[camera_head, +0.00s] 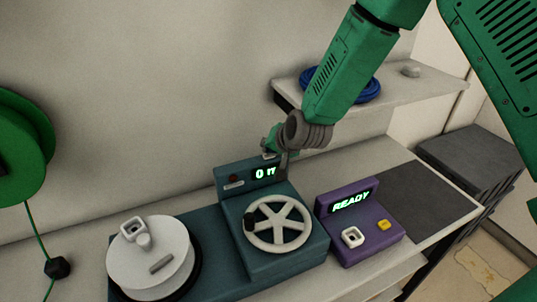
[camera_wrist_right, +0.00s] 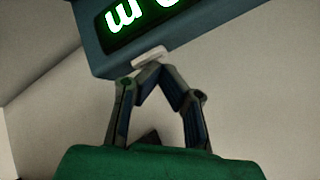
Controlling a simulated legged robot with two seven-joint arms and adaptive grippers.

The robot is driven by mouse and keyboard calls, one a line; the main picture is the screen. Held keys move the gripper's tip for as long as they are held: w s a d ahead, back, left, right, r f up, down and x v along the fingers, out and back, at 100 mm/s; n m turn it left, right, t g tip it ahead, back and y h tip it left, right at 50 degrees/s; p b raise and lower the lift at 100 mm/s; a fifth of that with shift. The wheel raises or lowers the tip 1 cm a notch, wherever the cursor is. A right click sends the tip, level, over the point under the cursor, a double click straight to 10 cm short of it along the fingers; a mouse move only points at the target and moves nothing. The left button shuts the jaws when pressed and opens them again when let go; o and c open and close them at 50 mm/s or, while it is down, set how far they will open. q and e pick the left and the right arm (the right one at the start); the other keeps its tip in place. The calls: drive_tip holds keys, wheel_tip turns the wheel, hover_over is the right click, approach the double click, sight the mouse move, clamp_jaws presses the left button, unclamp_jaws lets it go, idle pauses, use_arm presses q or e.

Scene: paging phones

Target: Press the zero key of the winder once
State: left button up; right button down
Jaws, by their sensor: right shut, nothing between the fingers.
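The winder (camera_head: 280,262) is a teal housing with a spoked handwheel (camera_head: 278,224) and a raised display block. Its lit display (camera_head: 265,173) reads "0 m", partly covered at its right by my right gripper. My right gripper (camera_head: 279,160) is at the top of the display block, its fingers shut and empty. In the right wrist view the joined fingertips (camera_wrist_right: 152,69) are at a small pale key (camera_wrist_right: 149,57) on the block's edge beside the display. I cannot tell whether they touch it or press it, and no label on it is readable. My left gripper is out of view.
A pale drum (camera_head: 150,257) stands left of the winder. A shelf (camera_head: 420,85) holds a blue coil (camera_head: 370,91). A green reel (camera_head: 22,140) with a cord is far left. A dark mat (camera_head: 430,202) is clear.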

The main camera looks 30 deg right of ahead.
idle(0.4)
drive_tip(key=shift+r+p, duration=0.75)
drive_tip(key=shift+r, duration=0.05)
wheel_tip(320, 180, up, 5)
drive_tip(key=p, duration=0.4)
drive_tip(key=shift+r, duration=0.1)
drive_tip(key=shift+s+f, duration=0.1)
drive_tip(key=shift+f, duration=0.1)
idle(0.4)
